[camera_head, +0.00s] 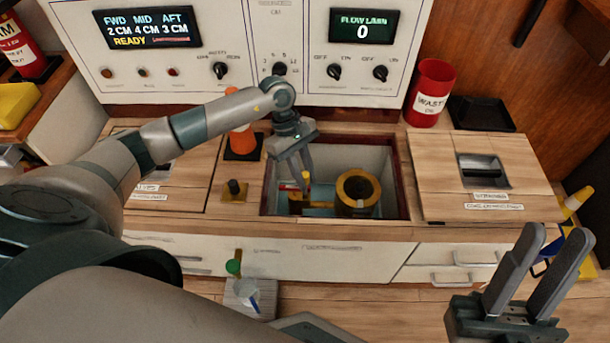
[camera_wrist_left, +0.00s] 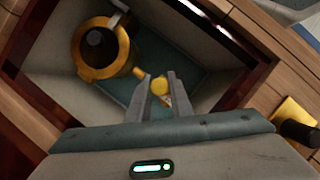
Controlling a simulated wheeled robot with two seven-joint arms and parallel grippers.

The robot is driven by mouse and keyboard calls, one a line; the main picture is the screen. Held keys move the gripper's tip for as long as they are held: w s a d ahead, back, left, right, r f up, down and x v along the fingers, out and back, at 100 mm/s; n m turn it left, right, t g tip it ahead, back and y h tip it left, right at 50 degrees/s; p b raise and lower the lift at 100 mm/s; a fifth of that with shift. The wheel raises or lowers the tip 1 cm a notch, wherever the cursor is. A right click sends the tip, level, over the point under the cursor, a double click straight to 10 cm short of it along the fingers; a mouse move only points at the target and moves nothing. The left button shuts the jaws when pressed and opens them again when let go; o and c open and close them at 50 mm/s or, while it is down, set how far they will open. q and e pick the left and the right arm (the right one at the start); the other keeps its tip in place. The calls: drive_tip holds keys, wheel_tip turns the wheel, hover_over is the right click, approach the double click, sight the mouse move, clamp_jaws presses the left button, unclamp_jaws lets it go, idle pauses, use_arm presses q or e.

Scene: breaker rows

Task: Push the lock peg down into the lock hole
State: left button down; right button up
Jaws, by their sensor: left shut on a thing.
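The lock peg, a small yellow peg (camera_head: 306,178), is in the open recess in the counter. Its round yellow head also shows in the left wrist view (camera_wrist_left: 160,84), between my fingers. My left gripper (camera_head: 303,180) reaches down into the recess and is shut on the peg; its fingers also show in the left wrist view (camera_wrist_left: 160,88). I cannot make out the lock hole; the peg's lower end and what lies under it are partly hidden. My right gripper (camera_head: 545,240) is open and empty at the lower right, away from the recess.
A yellow ring-topped cylinder (camera_head: 372,190) stands in the recess, right of the peg. The recess has a dark red rim (camera_head: 401,165). A black-knobbed yellow block (camera_head: 234,192) sits on the counter left of it. A red waste bin (camera_head: 431,94) stands behind right.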

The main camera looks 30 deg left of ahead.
sight(305, 194)
idle(0.6)
use_arm(q)
drive_tip(key=shift+b, duration=0.65)
idle(1.4)
drive_tip(key=shift+f+b, duration=1.75)
drive_tip(key=shift+f, duration=0.3)
drive_tip(key=shift+r, duration=0.15)
idle(0.3)
drive_tip(key=shift+r+p, duration=0.85)
drive_tip(key=shift+r, duration=0.7)
drive_tip(key=shift+b, duration=0.4)
idle(0.9)
